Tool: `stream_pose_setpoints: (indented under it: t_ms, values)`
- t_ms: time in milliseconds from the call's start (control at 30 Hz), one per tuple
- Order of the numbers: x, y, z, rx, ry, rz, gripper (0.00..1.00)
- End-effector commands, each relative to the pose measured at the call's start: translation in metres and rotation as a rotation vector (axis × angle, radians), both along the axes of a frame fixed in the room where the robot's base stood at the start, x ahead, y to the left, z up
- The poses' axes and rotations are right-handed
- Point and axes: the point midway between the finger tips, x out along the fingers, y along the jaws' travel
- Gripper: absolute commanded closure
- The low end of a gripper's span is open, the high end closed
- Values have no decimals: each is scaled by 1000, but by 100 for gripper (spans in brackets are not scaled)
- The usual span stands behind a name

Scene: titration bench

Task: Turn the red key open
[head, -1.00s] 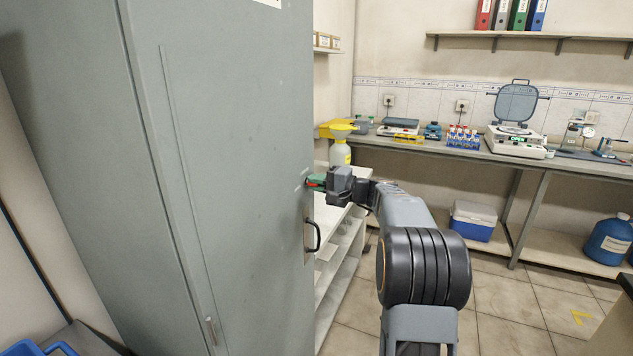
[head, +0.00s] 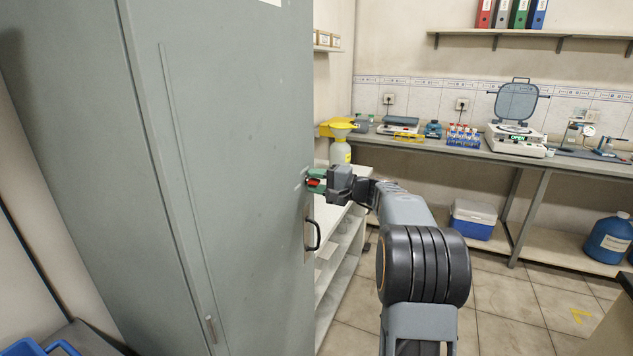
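The red key (head: 313,182) shows as a small red patch at the right edge of the tall grey cabinet (head: 230,130), above its dark handle (head: 313,236). My gripper (head: 316,181) reaches in from the right at the cabinet front. Its green fingertips lie one above the other, with the red key between them, and look closed on it. The fingers hide part of the key, and the lock behind it cannot be seen. The cabinet door looks closed.
White shelves (head: 338,262) stand just behind the cabinet's right side. A bench with instruments (head: 480,150) runs along the back wall. A blue-and-white cooler (head: 473,220) sits below it. The tiled floor (head: 530,310) at right is open.

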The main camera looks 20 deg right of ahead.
Motion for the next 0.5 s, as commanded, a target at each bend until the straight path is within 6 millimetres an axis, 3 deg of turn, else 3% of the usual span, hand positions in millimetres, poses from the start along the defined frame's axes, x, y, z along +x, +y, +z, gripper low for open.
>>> stream_pose_setpoints:
  t_ms: [233, 500]
  values:
    - [-14, -14, 0, -1, -1, -3, 66]
    - [-55, -52, -1, 0, 0, -5, 66]
